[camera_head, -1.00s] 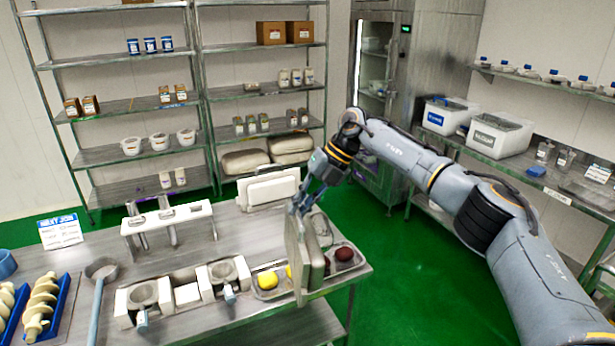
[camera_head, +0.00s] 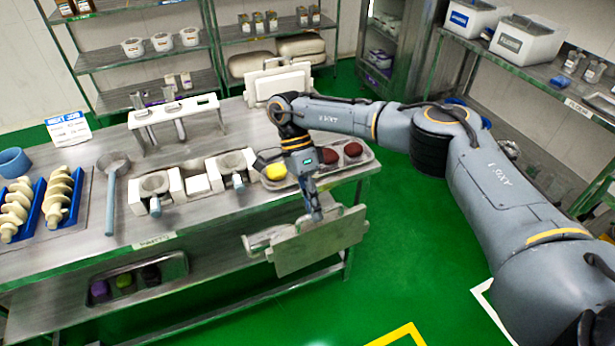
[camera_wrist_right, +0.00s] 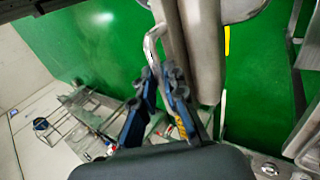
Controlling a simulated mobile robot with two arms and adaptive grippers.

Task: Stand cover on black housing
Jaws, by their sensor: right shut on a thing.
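The cover (camera_head: 325,240) is a flat grey metal plate with a bent handle. It hangs in the air in front of the table's near right edge in the head view. My right gripper (camera_head: 315,212) is above it and shut on its handle. In the right wrist view, the blue fingers (camera_wrist_right: 162,92) close around the bent handle (camera_wrist_right: 151,48), and the cover (camera_wrist_right: 200,50) shows edge-on beyond them. I cannot make out a black housing in either view. My left gripper is not in view.
The steel table (camera_head: 105,255) carries white holders, a ladle (camera_head: 113,190), blue trays and a metal tray (camera_head: 345,165) with yellow and dark red lumps. A white board (camera_head: 278,84) stands at its back. Green floor (camera_head: 400,250) is free to the right.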

